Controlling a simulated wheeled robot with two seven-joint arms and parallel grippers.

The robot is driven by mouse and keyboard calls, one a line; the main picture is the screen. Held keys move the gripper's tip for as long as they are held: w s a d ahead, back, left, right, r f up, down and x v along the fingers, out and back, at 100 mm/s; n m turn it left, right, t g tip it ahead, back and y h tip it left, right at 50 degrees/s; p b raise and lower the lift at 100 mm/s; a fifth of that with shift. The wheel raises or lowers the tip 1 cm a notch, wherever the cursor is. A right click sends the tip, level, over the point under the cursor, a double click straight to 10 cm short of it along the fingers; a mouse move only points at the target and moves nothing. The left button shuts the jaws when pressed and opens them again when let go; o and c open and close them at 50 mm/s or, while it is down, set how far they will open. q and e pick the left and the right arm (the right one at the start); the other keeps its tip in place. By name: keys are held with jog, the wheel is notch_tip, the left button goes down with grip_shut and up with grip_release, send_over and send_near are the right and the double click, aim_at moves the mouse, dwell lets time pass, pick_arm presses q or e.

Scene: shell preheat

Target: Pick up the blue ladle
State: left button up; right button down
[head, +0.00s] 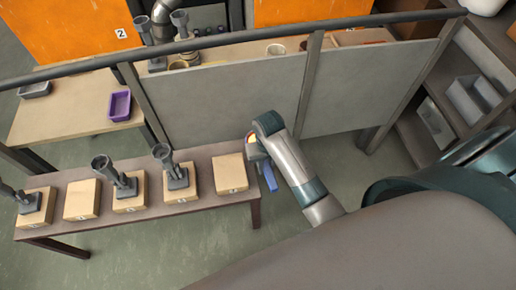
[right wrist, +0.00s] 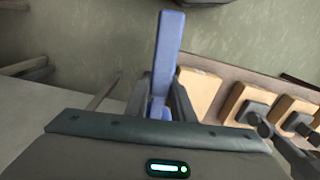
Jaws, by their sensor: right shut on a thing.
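The blue ladle (right wrist: 167,55) is held in my right gripper (right wrist: 161,98), which is shut on it. In the right wrist view its long flat blue part sticks out beyond the fingers, and the lower part is partly hidden between them. In the head view the ladle (head: 269,176) hangs below my right gripper (head: 257,152), in the air just off the right end of the low bench. I cannot make out its bowl. My left gripper is not in view.
The low bench (head: 196,201) carries several wooden blocks, some with grey metal parts on them; the rightmost block (head: 230,173) is bare. A grey panel (head: 225,100) stands behind. A purple tray (head: 120,105) lies on the back left table. Shelves with grey bins (head: 473,98) are at right.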

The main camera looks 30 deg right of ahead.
jog(key=shift+d+r, duration=0.1)
dwell(0.5)
jog(key=shift+w+r, duration=0.3)
jog(key=shift+w, duration=0.1)
jog(key=w+a+r+n+b, duration=0.1)
jog(key=w+a+r, duration=0.5)
jog(key=r, duration=0.4)
jog(key=w+a+r+n+b, duration=0.2)
jog(key=w+a+r, duration=0.4)
jog(key=r, duration=0.4)
jog(key=s+d+r+b, duration=0.1)
jog(key=s+d+r, duration=0.2)
jog(key=s, duration=0.3)
jog(key=s+d+r+b, duration=0.2)
jog(key=s+d+r, duration=0.1)
jog(key=s, duration=0.4)
jog(key=shift+s+d+r+m, duration=0.15)
jog(key=shift+d+r+m, duration=0.1)
jog(key=shift+d+m, duration=0.25)
jog(key=shift+d, duration=0.1)
